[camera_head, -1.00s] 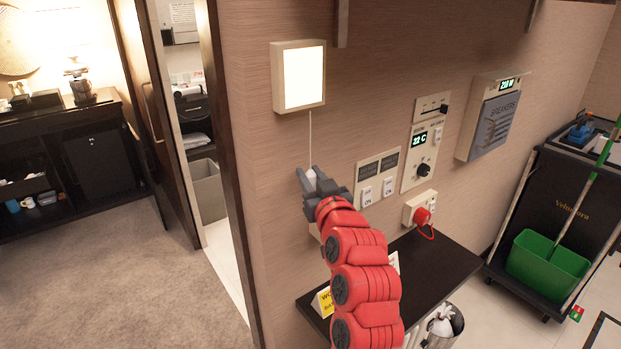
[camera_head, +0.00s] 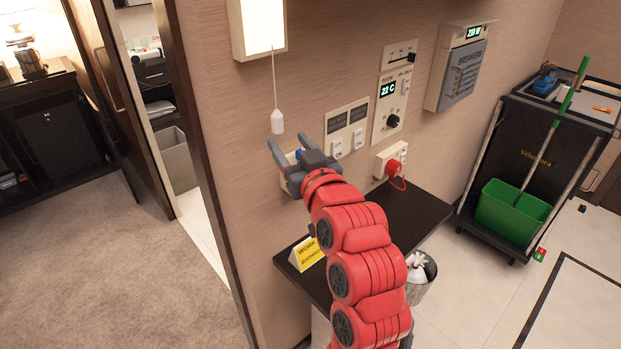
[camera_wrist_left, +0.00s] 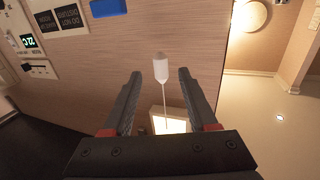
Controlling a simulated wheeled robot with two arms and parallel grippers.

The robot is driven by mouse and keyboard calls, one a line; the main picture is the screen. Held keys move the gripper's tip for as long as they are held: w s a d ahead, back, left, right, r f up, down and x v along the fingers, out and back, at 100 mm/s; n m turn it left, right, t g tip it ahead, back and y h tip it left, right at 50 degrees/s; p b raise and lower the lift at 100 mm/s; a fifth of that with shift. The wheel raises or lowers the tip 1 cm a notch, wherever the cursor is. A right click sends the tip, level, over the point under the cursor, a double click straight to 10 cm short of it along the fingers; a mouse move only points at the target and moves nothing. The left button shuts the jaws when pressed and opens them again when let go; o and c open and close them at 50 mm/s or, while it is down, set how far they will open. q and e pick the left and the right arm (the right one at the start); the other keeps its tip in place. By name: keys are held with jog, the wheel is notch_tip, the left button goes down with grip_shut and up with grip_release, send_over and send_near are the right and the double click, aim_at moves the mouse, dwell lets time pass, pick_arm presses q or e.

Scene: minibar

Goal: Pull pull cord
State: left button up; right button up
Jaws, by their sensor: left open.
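The pull cord ends in a white bell-shaped handle (camera_head: 277,122) that hangs on a thin string below the lit wall lamp (camera_head: 262,22). My left gripper (camera_head: 290,156) is open and empty, below and slightly right of the handle, apart from it. In the left wrist view the handle (camera_wrist_left: 160,70) shows ahead of the gap between the open fingers (camera_wrist_left: 158,82), with its string running toward the lamp (camera_wrist_left: 170,122). My right gripper is not in view.
A switch panel (camera_head: 346,130), a thermostat panel (camera_head: 394,92) and a red plug (camera_head: 393,168) are on the wall to the right. A dark shelf (camera_head: 425,205) with a yellow sign (camera_head: 306,253) is below. A cleaning cart (camera_head: 540,150) stands at right.

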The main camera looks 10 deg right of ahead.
pick_arm(q)
jog(key=b+v, duration=0.2)
jog(key=v, duration=0.8)
jog(key=shift+s+r, duration=0.1)
